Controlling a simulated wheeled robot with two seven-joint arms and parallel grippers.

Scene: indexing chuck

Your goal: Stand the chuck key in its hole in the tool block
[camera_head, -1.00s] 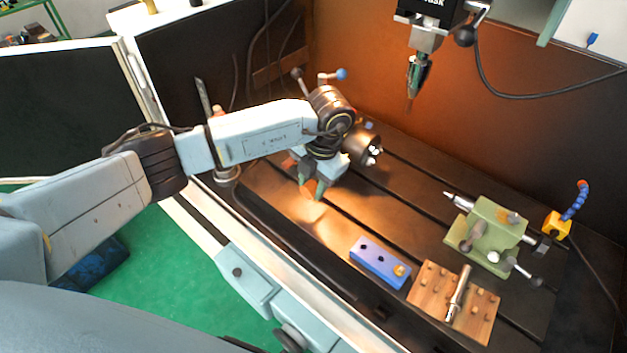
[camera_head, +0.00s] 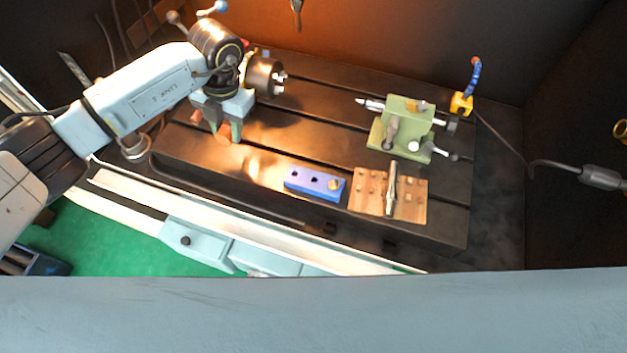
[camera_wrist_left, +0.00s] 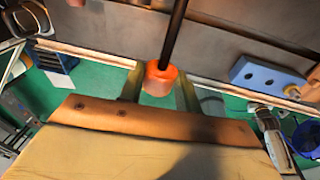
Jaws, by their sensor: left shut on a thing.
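My left gripper (camera_head: 229,138) points down over the left part of the machine table, in front of the chuck (camera_head: 262,76). Its fingers are shut on an orange piece, seen in the left wrist view (camera_wrist_left: 159,80), with a dark rod running from it; I take this for the chuck key. In the head view the rod is hard to make out. The blue tool block (camera_head: 314,183) lies to the right of the gripper and apart from it. Dark holes and a brass-coloured piece show on its top. My right gripper is not in view.
A wooden block (camera_head: 413,208) with pegs and a metal bar (camera_head: 391,185) lies right of the blue block. A green tailstock-like fixture (camera_head: 404,128) stands behind it. A yellow base with a blue hose (camera_head: 462,103) stands farther right. The table between gripper and blue block is clear.

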